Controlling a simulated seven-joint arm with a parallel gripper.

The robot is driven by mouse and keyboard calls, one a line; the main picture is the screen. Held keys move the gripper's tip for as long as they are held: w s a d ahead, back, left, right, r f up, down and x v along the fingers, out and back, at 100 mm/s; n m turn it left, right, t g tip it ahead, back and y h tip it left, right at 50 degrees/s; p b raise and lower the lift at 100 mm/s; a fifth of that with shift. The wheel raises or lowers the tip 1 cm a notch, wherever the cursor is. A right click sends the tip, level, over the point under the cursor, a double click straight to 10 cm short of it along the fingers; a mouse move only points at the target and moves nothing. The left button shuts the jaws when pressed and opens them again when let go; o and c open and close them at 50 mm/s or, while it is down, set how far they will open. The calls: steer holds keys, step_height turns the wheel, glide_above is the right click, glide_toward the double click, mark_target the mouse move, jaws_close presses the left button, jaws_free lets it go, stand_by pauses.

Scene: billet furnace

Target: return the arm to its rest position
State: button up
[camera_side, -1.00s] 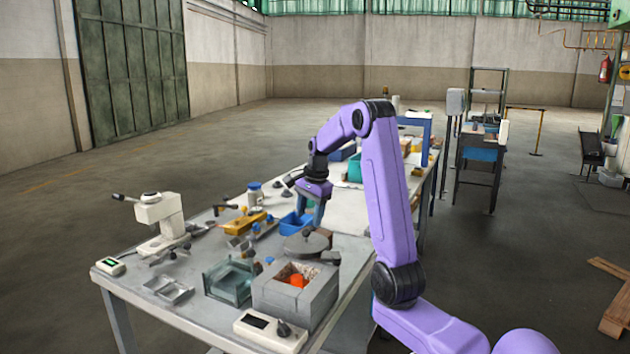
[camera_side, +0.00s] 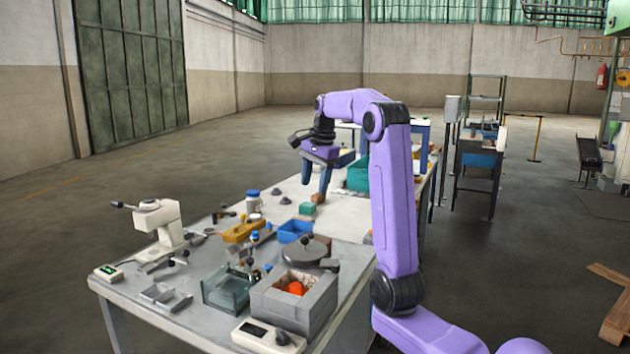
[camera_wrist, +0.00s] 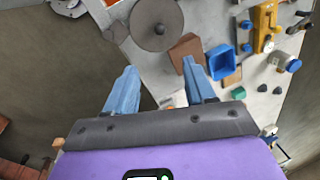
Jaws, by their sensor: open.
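My purple arm reaches over the workbench (camera_side: 200,262) from the right. My gripper (camera_side: 316,190) hangs above the middle of the bench, fingers pointing down. In the wrist view its two blue fingers (camera_wrist: 160,84) stand wide apart with nothing between them. The gripper is open and empty, apart from the things on the bench.
A small furnace (camera_side: 295,300) with a glowing orange inside stands at the near end, its round lid (camera_side: 304,252) behind it. A blue bin (camera_side: 294,231), a green block (camera_side: 306,208), a yellow tool (camera_side: 240,230) and a teal crate (camera_side: 357,175) lie around.

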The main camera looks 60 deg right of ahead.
steer(key=s+a+f+n+g+y, duration=0.1)
steer(key=a+f+n, duration=0.2)
steer(key=a+n, duration=0.75)
steer(key=a+f+n, duration=0.4)
steer(key=a+n, duration=0.1)
steer(key=a, duration=1.1)
steer(key=s+a+f+n, duration=0.2)
steer(key=s+a+n, duration=0.1)
steer(key=s+n, duration=0.3)
steer(key=s+a+f+n, duration=0.3)
steer(key=s+n, duration=0.2)
steer(key=s, duration=0.4)
steer(key=s+a+f+n+g, duration=0.1)
steer(key=s+a+f+n, duration=0.1)
steer(key=s+n, duration=0.4)
steer(key=shift+s+a+f+n, duration=0.35)
steer(key=shift+s+a, duration=0.35)
steer(key=shift+s, duration=0.3)
